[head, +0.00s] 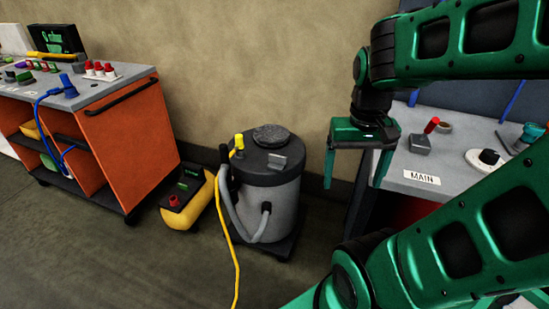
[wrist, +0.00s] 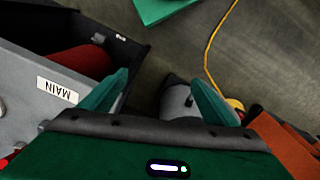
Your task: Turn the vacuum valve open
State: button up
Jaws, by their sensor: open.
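No part carries a readable vacuum valve label, so I cannot tell for certain which one it is. On the grey bench at right (head: 420,185) is a grey block with a red-tipped lever (head: 421,143). The label also shows upside down in the wrist view (wrist: 57,91). My gripper (head: 357,178) is open and empty, fingers pointing down, left of the bench's edge and apart from the lever. Its fingers also show in the wrist view (wrist: 161,84).
A grey drum (head: 275,200) with a hose and yellow fitting (head: 238,145) stands on the floor. Beside it is a yellow-black unit (head: 188,205). An orange cart (head: 125,150) stands at left. Open floor lies in front. A red cylinder (wrist: 85,58) sits beneath the bench top.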

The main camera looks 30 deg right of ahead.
jog(key=w+d+m+h, duration=0.15)
jog(key=w+d, duration=0.25)
jog(key=w, duration=0.7)
jog(key=m+t+h, duration=0.2)
jog(key=t, duration=0.1)
send_over(277, 156)
jog(key=s+a, duration=0.3)
notch_tip(277, 156, down, 16)
jog(key=f, duration=0.1)
jog(key=shift+y, duration=0.25)
jog(key=x, duration=0.9)
jog(key=shift+w, duration=0.1)
